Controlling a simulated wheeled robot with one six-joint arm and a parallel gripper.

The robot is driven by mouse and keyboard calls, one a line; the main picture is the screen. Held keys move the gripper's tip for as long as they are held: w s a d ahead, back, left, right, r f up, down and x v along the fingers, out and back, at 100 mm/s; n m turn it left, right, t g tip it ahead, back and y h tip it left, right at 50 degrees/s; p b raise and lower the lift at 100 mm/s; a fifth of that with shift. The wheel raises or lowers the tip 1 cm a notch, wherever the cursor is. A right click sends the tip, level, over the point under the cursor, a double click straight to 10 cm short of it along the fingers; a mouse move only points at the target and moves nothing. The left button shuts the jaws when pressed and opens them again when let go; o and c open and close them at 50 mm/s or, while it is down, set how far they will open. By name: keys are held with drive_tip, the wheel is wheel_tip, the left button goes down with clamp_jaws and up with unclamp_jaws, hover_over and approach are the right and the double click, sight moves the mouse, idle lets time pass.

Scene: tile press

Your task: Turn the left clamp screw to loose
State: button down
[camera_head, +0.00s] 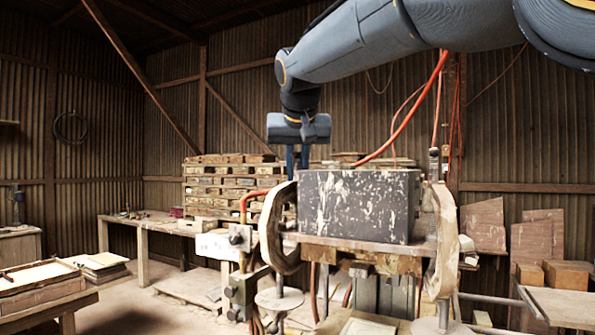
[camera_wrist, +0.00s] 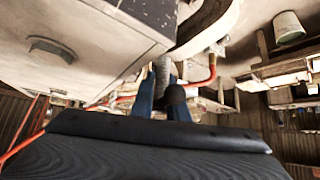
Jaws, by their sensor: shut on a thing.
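The tile press has a dark, white-flecked block (camera_head: 360,205) between two pale curved side pieces. The block also shows upper left of centre in the wrist view (camera_wrist: 150,12). My gripper (camera_head: 297,168) points down behind the block's top left corner, above the left curved piece (camera_head: 277,235). In the wrist view, my blue fingers (camera_wrist: 162,98) close around the left clamp screw, whose grey ribbed shaft (camera_wrist: 162,72) shows between them. A dark rounded end lies by the right finger. In the head view the screw's grip point is hidden, so its turn angle cannot be told.
A matching threaded post (camera_head: 434,165) stands at the press's right side, with an orange hose (camera_head: 405,110) running close by. Stacked wooden moulds (camera_head: 225,180) and a long bench (camera_head: 150,222) stand behind. A tray table (camera_head: 40,285) is at the lower left.

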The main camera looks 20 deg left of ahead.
drive_tip(key=n+g+y, duration=0.1)
drive_tip(key=n+g, duration=0.1)
drive_tip(key=n, duration=0.1)
drive_tip(key=s+a+n+g+y+b, duration=0.1)
drive_tip(key=n+g+y, duration=0.1)
drive_tip(key=n, duration=0.2)
drive_tip(key=n+g+y, duration=0.2)
drive_tip(key=n, duration=0.1)
drive_tip(key=shift+s+a+f+n+b, duration=0.2)
drive_tip(key=shift+s+f+n+b, duration=0.1)
drive_tip(key=shift+s+b, duration=0.1)
drive_tip(key=shift+s+r+n+g+p, duration=0.1)
drive_tip(key=shift+s+n+g+p, duration=0.25)
drive_tip(key=shift+n+g, duration=0.5)
drive_tip(key=shift+s+n+g+p, duration=0.1)
drive_tip(key=shift+n+g+p, duration=0.45)
drive_tip(key=shift+n+g, duration=0.3)
drive_tip(key=c, duration=2)
unclamp_jaws()
